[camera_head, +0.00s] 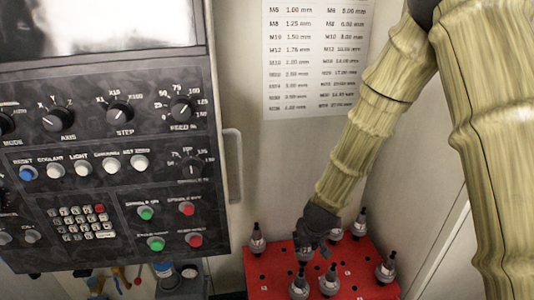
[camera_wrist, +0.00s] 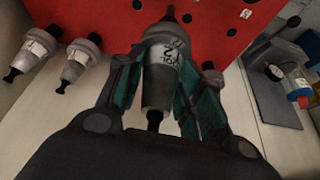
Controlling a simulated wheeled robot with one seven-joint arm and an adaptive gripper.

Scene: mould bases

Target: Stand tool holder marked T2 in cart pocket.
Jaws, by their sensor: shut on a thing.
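My gripper (camera_wrist: 160,80) is shut on a grey tool holder (camera_wrist: 157,88), with one finger on each side of its body. Its pale label shows a "2"; the letter is hard to read. In the head view my dark gripper (camera_head: 318,224) is over the left part of the red cart top (camera_head: 268,278) and mostly hides the held holder. The wrist view shows the red cart top (camera_wrist: 108,22) with dark round pockets just beyond the holder. Whether the holder touches the cart or a pocket is hidden.
Other holders stand on the cart, including one at its back left (camera_head: 257,240), one at the right (camera_head: 385,268) and one at the front (camera_head: 329,280). A machine control panel (camera_head: 110,150) with a side handle (camera_head: 233,165) is at the left. Several front-right pockets look empty.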

